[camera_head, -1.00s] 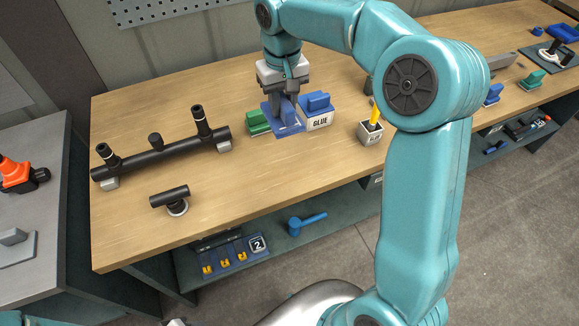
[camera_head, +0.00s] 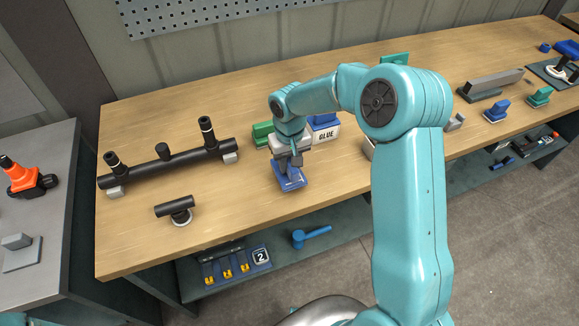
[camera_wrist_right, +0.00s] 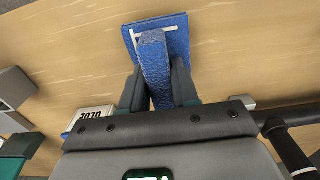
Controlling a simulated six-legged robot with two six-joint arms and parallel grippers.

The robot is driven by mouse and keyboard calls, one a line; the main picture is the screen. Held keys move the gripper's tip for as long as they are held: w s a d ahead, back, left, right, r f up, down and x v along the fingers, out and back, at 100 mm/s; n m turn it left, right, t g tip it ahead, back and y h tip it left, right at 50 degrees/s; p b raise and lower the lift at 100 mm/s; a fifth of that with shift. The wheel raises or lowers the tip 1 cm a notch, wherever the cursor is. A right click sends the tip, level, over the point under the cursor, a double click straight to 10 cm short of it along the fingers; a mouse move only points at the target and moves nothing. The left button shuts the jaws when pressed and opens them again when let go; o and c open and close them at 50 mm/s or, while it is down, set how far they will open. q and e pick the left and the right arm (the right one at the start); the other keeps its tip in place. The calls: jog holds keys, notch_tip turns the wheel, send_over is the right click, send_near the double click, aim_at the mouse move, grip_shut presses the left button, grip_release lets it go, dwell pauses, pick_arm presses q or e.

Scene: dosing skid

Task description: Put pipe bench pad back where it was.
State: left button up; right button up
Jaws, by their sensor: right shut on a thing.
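The blue pad (camera_head: 291,183) is a flat plate with a raised grip bar and a pale line on its face. My right gripper (camera_head: 287,165) is shut on its grip bar. In the right wrist view, the pad (camera_wrist_right: 178,37) sits at the tips of the two dark fingers (camera_wrist_right: 157,92), one on each side of the bar. The pad is over the front part of the wooden bench (camera_head: 235,205). I cannot tell whether it touches the bench top. My left gripper is out of view.
A black pipe assembly (camera_head: 165,169) lies on grey blocks at the left, with a short black tee piece (camera_head: 175,206) before it. Bench room is clear around the pad.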

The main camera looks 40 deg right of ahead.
notch_tip(320, 180, down, 3)
jog(key=shift+r, duration=0.2)
jog(key=shift+f, duration=0.3)
jog(key=o, duration=1)
jog(key=shift+r, duration=0.1)
notch_tip(320, 180, up, 12)
jog(key=shift+r+b, duration=0.25)
jog(key=shift+b, duration=0.05)
jog(key=shift+s+f, duration=0.1)
